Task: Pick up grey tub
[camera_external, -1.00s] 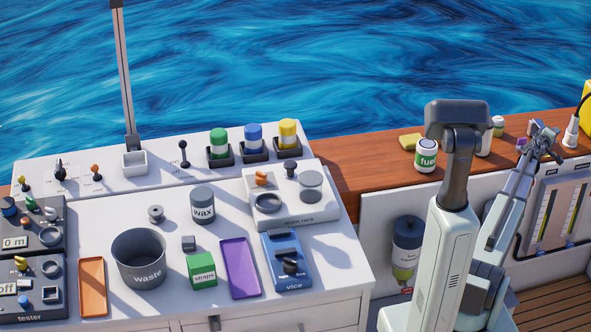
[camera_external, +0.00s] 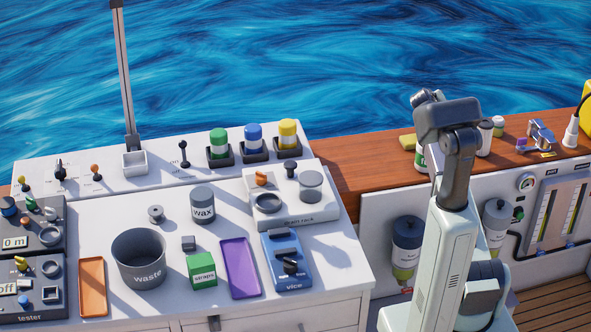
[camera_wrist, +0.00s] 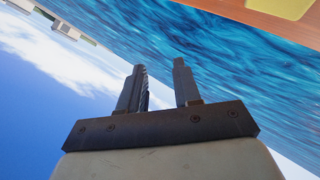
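A grey tub labelled "wax" (camera_external: 202,208) stands upright on the white worktop, behind the green "straps" box. A larger, open grey bin labelled "waste" (camera_external: 140,270) stands to its left and nearer the camera. In the wrist view, my gripper (camera_wrist: 159,66) is open, with its two fingers apart and nothing between them. Sky and sea show beyond the fingers; the tub is not in that view. In the external view, my gripper is mostly hidden behind my arm, on the right by the wooden ledge, far from the tub.
The green straps box (camera_external: 202,271), a small grey cube (camera_external: 188,243) and a grey spool (camera_external: 156,214) are near the tub. A purple tray (camera_external: 240,268), blue vice (camera_external: 287,262) and drain rack (camera_external: 320,207) lie to its right. A tall post (camera_external: 124,75) rises behind.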

